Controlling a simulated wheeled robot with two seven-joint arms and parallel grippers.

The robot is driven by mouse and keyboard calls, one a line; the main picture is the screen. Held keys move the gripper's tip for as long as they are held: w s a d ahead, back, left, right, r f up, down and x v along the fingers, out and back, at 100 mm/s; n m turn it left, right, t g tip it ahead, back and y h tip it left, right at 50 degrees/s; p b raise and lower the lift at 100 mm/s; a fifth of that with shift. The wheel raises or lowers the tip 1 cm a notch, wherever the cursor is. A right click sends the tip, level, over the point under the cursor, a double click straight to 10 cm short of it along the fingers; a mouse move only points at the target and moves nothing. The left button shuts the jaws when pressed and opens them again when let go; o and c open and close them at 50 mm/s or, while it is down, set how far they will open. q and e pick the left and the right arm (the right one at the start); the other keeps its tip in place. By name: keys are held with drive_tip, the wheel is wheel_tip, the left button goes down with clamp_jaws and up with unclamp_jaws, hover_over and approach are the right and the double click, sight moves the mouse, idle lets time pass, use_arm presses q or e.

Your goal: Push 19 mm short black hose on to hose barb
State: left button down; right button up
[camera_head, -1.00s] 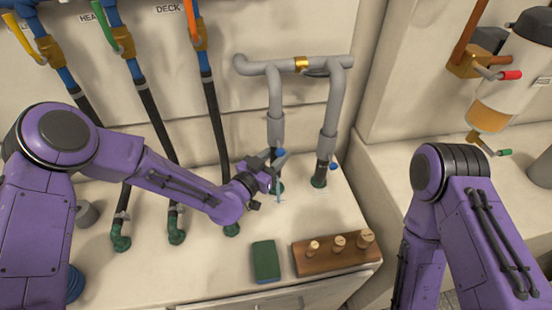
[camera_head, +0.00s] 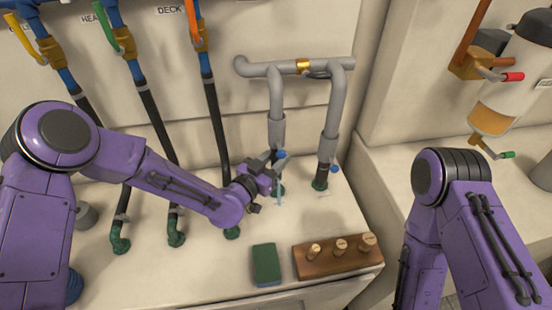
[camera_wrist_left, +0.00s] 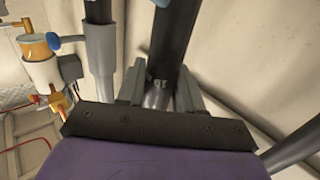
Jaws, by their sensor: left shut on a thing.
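In the head view my left gripper (camera_head: 270,168) is at the lower end of the left grey pipe, low over the counter. In the left wrist view its two fingers (camera_wrist_left: 161,92) are shut around a short black hose (camera_wrist_left: 174,42). A metal band shows on the hose between the fingers. In the head view only a little of this hose (camera_head: 274,153) shows below the grey sleeve. A green hose barb (camera_head: 279,191) stands on the counter just below the gripper, partly hidden. I cannot tell whether hose and barb touch. My right gripper is out of view.
A second short black hose (camera_head: 323,172) on a green fitting (camera_head: 319,185) stands close on the right, with a blue-handled clamp (camera_head: 336,168). Long black hoses run down on the left. A wooden block (camera_head: 336,258) with pegs and a green block (camera_head: 266,263) lie in front.

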use_arm(q)
drive_tip(key=shift+f+b, duration=2.05)
drive_tip(key=shift+f, duration=0.15)
drive_tip(key=c, duration=0.7)
unclamp_jaws()
drive_tip(key=shift+o, duration=0.2)
drive_tip(key=b+v, duration=0.2)
drive_tip(key=v, duration=0.8)
drive_tip(key=shift+s+a, duration=0.15)
drive_tip(key=shift+s, duration=0.1)
